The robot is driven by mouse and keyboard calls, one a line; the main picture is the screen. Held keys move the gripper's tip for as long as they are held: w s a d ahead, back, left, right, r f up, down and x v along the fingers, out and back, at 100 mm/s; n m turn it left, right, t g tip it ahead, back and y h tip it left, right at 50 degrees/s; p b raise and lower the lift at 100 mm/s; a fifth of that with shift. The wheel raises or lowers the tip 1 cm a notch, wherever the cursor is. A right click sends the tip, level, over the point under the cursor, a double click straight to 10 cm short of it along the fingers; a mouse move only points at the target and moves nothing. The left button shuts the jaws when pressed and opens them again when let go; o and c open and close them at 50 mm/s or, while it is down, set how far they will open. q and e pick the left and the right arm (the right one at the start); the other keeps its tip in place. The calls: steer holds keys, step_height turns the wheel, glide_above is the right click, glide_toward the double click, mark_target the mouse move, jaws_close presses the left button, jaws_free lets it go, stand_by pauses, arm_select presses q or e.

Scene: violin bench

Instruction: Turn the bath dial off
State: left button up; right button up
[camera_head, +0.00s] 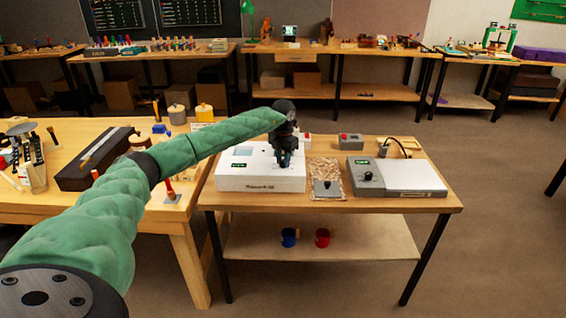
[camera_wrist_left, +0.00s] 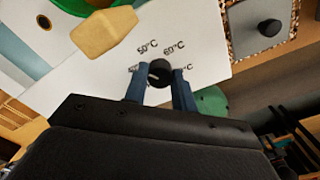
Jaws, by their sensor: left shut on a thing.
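The bath is a white box (camera_head: 258,183) with a small green display, on the left part of the wooden table in the head view. In the left wrist view its white face (camera_wrist_left: 100,75) carries the printed marks 50°C and 60°C. The round black dial (camera_wrist_left: 159,72) sits just below these marks. My left gripper (camera_head: 285,158) is at the bath's right side, and its arm hides part of the bath. In the left wrist view its blue fingers (camera_wrist_left: 161,84) are shut on the dial, one on each side. The dial is hidden in the head view. My right gripper is not in view.
Right of the bath lie a speckled mat (camera_head: 324,168) with a dark block (camera_head: 327,188), and a grey device (camera_head: 400,188) with a black knob and cable. Blue (camera_head: 288,237) and red (camera_head: 322,237) cups stand on the lower shelf.

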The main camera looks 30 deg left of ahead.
arm_select(q)
steer(key=shift+n, duration=0.9)
steer(key=shift+n+b, duration=0.35)
steer(key=shift+n, duration=0.15)
steer(key=n, duration=0.2)
steer(key=shift+w+r+n, duration=0.1)
steer(key=shift+n, duration=0.3)
steer(key=n, duration=0.3)
steer(key=shift+n+b, duration=0.3)
steer(key=shift+b, duration=0.1)
steer(key=n, duration=0.4)
steer(key=shift+a+r, duration=0.1)
steer(key=shift+n, duration=1.8)
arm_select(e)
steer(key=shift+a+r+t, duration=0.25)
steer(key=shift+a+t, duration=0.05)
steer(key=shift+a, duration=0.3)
arm_select(q)
steer(key=shift+n, duration=0.3)
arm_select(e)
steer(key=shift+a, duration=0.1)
